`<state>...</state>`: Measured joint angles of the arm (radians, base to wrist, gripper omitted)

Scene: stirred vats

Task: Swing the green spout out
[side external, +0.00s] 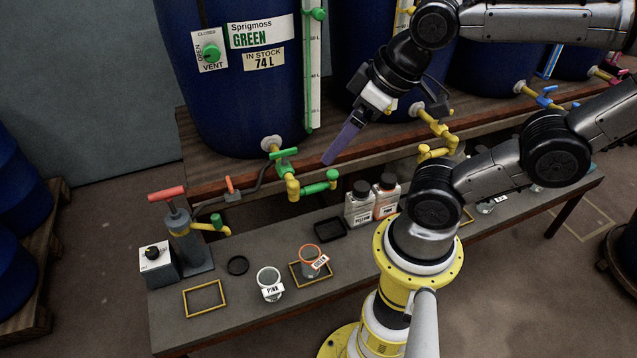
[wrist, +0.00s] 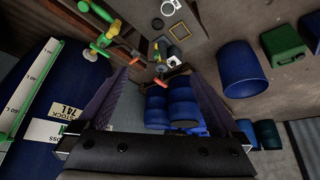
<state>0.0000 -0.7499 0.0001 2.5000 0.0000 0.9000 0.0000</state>
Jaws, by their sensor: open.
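The green spout (side external: 320,187) is a short green pipe at the foot of the blue vat labelled Sprigmoss GREEN (side external: 235,80). It joins a yellow elbow (side external: 292,188) and points right along the shelf edge. A green tap handle (side external: 284,153) sits above it. In the wrist view, green and yellow tap parts (wrist: 107,36) show at upper left, partly dark. My gripper (side external: 328,160) is above and slightly right of the spout, pointing down-left and apart from it. In the wrist view its purple fingers (wrist: 158,75) are spread wide with nothing between them.
A hand pump with a red handle (side external: 167,193) stands at the bench's left end. A yellow tap (side external: 432,122) is to the right.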

